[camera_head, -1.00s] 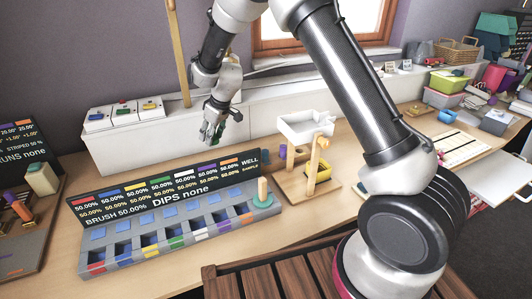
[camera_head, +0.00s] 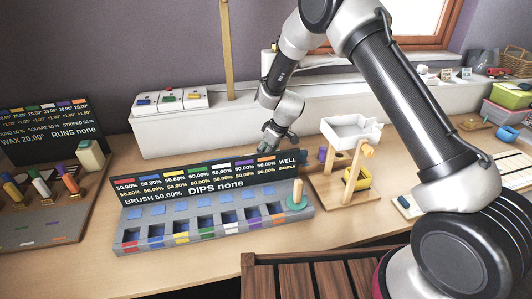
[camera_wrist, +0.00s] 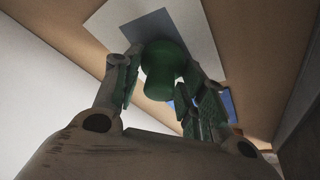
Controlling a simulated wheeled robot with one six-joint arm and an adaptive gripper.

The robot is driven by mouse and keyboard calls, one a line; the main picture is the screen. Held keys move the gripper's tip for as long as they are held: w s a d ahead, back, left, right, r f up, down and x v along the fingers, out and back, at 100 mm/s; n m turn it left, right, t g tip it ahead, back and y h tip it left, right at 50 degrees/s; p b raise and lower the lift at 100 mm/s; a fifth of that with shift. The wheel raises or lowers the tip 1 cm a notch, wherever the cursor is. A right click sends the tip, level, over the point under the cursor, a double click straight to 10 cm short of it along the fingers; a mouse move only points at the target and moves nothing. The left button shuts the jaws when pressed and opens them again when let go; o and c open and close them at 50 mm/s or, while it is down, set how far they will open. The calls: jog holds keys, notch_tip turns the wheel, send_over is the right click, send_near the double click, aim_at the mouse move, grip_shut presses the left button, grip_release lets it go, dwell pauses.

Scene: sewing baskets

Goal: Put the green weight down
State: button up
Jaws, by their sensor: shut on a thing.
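The green weight (camera_wrist: 162,62) is in the wrist view, a rounded knobbed piece between my two finger pads. My gripper (camera_wrist: 160,85) is shut on it. In the head view my gripper (camera_head: 277,145) hangs behind the right end of the black sign panel, in front of the white ledge. The panel partly hides what is below it, and the weight cannot be made out clearly there. In the wrist view a pale plate (camera_wrist: 110,20) with a dark grey square (camera_wrist: 150,28) lies beyond the weight; I cannot tell the gap.
A grey paint rack (camera_head: 160,238) with the sign panel (camera_head: 150,206) stands in front. A wooden stand with a white tray (camera_head: 345,134) is close on the right. The white ledge (camera_head: 180,140) runs behind. Bare table (camera_head: 85,262) shows at the front left.

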jog(key=shift+f, duration=0.2)
jog(key=o, duration=1.2)
jog(key=shift+r, duration=0.1)
jog(key=v, duration=1.2)
